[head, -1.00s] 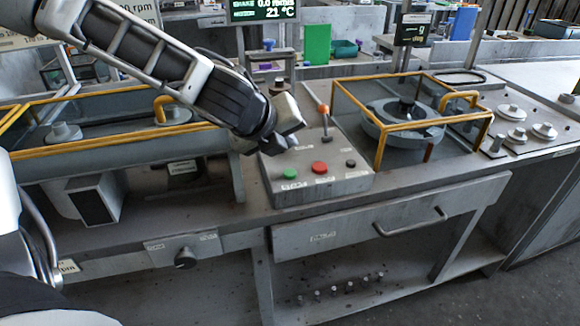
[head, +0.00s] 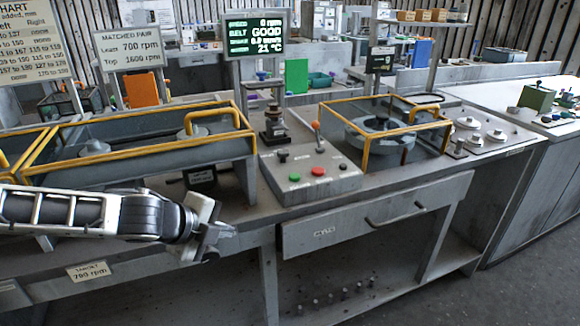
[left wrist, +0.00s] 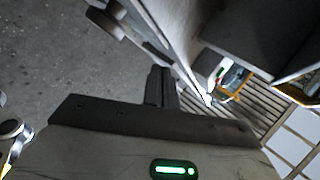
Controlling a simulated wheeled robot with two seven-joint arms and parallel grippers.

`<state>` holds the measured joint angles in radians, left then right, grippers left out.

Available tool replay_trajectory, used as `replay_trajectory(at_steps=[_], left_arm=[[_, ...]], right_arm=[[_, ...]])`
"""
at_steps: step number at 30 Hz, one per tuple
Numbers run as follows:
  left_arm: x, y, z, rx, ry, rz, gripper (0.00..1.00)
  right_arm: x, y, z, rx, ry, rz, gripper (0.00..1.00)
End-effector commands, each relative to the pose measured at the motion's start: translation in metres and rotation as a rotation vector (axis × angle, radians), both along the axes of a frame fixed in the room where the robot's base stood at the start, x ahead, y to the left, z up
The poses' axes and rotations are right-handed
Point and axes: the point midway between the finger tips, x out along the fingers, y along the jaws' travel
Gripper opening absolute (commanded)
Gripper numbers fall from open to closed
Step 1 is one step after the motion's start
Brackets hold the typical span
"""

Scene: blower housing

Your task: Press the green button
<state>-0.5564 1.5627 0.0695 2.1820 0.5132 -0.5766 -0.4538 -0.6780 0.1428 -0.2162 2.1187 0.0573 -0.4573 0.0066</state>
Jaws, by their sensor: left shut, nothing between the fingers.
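The green button (head: 295,177) is the leftmost of a row on the sloped grey control box (head: 322,187) on the bench. A red button (head: 318,171) and a small black knob (head: 342,166) sit to its right. My left gripper (head: 230,232) is left of and below the box in the head view, near the bench's front edge, apart from the button. Its fingers are shut and empty; they also show in the left wrist view (left wrist: 160,88), which has no button in sight. My right gripper is not in view.
An orange-tipped lever (head: 317,136) stands behind the buttons. A yellow-railed guard (head: 366,150) is to the right, and a longer yellow-railed housing (head: 150,152) to the left. A drawer (head: 375,215) is below.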

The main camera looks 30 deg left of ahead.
Motion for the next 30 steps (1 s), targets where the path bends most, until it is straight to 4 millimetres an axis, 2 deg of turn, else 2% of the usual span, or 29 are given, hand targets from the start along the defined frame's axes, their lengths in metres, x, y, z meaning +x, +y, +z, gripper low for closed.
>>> replay_trajectory(at_steps=[1, 4, 7, 9, 13, 18, 21, 25, 30], left_arm=[[-0.011, 0.0, -0.02, -0.085, 0.011, 0.064, 0.0], [-0.033, -0.008, -0.058, -0.252, 0.03, 0.186, 0.0], [-0.057, -0.026, -0.096, -0.428, 0.052, 0.318, 0.0], [-0.074, -0.047, -0.12, -0.554, 0.069, 0.409, 0.0], [-0.1, -0.096, -0.154, -0.779, 0.101, 0.574, 0.0], [-0.118, -0.16, -0.172, -1.017, 0.132, 0.744, 0.0], [-0.121, -0.187, -0.173, -1.11, 0.143, 0.809, 0.0], [-0.123, -0.205, -0.173, -1.173, 0.151, 0.851, 0.0], [-0.123, -0.209, -0.173, -1.188, 0.153, 0.863, 0.0]], right_arm=[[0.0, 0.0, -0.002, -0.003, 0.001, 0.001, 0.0], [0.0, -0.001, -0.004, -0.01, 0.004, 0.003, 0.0], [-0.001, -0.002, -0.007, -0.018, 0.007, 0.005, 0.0], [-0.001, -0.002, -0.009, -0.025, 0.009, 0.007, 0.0], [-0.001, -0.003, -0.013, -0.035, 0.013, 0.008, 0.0], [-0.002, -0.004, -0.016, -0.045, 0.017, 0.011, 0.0], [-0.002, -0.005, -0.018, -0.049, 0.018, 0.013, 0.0], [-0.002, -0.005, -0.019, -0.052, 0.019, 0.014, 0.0], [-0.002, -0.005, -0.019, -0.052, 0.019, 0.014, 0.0]])
